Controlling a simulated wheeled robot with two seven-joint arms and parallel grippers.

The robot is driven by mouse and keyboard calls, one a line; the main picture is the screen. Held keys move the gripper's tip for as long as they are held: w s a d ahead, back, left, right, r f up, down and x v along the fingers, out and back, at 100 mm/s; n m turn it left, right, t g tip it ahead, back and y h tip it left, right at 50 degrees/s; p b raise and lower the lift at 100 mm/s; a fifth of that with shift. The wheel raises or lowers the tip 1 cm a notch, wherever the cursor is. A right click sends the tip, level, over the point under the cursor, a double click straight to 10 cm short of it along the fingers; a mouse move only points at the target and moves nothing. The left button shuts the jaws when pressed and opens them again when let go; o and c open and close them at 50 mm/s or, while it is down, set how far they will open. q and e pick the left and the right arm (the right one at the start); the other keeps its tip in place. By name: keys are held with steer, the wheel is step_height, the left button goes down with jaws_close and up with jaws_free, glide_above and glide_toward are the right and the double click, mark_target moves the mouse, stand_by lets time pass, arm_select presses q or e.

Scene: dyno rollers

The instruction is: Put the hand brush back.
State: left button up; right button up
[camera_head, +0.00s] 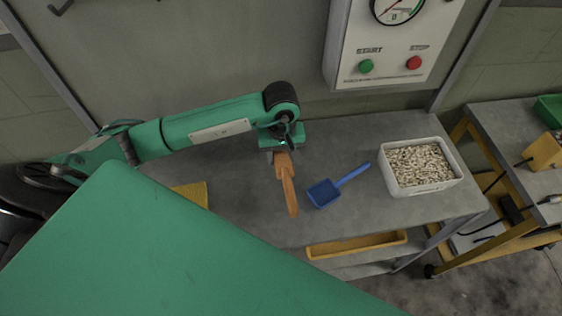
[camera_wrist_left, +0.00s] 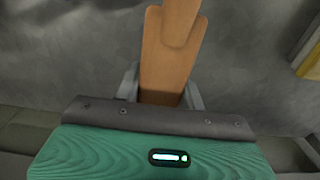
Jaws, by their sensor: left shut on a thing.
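The hand brush (camera_head: 289,191) is a brown wooden piece with a long handle. My left gripper (camera_head: 281,153) is shut on it, and the brush points down toward the front of the grey table (camera_head: 350,143). Whether it touches the tabletop I cannot tell. In the left wrist view the brush (camera_wrist_left: 165,50) runs up between the two grey fingers of the left gripper (camera_wrist_left: 163,92). Its bristles cannot be made out. My right gripper is not in view.
A blue scoop (camera_head: 324,193) lies just right of the brush. A white bin of pale pellets (camera_head: 389,183) stands farther right. A yellow item (camera_head: 190,195) lies at the left. A yellow tray (camera_head: 357,245) sits below the front edge. The control box (camera_head: 390,78) hangs behind.

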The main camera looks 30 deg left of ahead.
mark_target(281, 165)
arm_select(q)
steer(key=shift+f, duration=0.55)
step_height(281, 165, down, 3)
steer(key=shift+f+p, duration=0.15)
steer(key=shift+p, duration=0.4)
steer(key=shift+f, duration=0.1)
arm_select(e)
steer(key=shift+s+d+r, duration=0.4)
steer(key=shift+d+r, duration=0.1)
arm_select(q)
steer(key=shift+f, duration=0.2)
steer(key=o, duration=0.9)
steer(key=shift+o, duration=0.2)
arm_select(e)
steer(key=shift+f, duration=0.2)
arm_select(q)
steer(key=shift+r, duration=0.15)
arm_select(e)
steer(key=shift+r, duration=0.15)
